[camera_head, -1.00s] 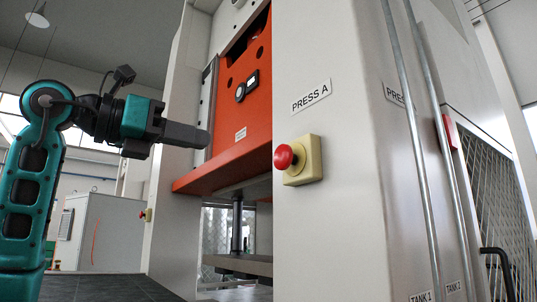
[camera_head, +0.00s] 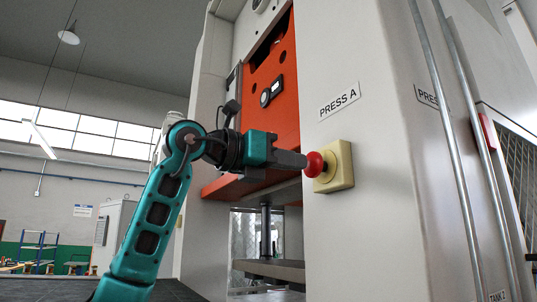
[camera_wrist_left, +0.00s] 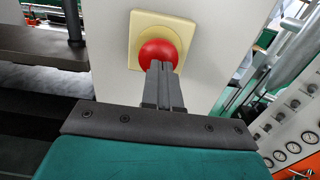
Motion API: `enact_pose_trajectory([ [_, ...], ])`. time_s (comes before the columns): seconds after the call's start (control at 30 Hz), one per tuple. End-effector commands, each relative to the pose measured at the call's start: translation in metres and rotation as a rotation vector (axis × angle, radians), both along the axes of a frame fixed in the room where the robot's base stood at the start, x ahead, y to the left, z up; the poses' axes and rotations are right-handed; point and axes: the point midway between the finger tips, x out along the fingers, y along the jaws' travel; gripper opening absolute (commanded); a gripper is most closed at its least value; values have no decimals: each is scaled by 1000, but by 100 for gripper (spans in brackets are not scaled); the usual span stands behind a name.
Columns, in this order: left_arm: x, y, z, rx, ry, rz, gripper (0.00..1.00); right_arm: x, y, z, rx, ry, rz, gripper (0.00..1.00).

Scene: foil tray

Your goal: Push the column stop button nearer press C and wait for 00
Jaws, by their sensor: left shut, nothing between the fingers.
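A red stop button (camera_head: 315,164) sits on a square yellow box (camera_head: 341,167) on the pale column, below a "PRESS A" label (camera_head: 340,102). My left gripper (camera_head: 304,161) is shut and empty, its tip at the button's left side. In the left wrist view, the shut fingers (camera_wrist_left: 161,72) overlap the lower edge of the red button (camera_wrist_left: 158,51) on its yellow plate (camera_wrist_left: 136,26). They look to be at its face; I cannot tell whether it is pressed in. No 00 reading is legible. My right gripper is not in view.
An orange press front (camera_head: 272,110) with a small dark panel is behind my left arm. Vertical pipes (camera_head: 452,130) run down the column's right side. A panel with gauges (camera_wrist_left: 285,140) shows in the left wrist view. A grey cabinet (camera_head: 112,235) stands far left.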

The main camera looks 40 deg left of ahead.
Motion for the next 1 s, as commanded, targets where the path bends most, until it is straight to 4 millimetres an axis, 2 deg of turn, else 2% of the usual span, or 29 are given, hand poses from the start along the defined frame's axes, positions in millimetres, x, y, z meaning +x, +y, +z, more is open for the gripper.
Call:
enact_pose_trajectory([
  [0.13, 8, -3, 0, 0, 0, 1, 0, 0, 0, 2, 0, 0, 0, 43],
  [0.47, 9, -4, 0, 0, 0, 1, 0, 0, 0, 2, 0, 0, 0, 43],
  [0.7, 23, -9, 3, -1, 1, 1, 0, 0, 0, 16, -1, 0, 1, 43],
  [1.0, 26, -10, 0, -2, -1, 2, 0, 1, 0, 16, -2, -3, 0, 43],
])
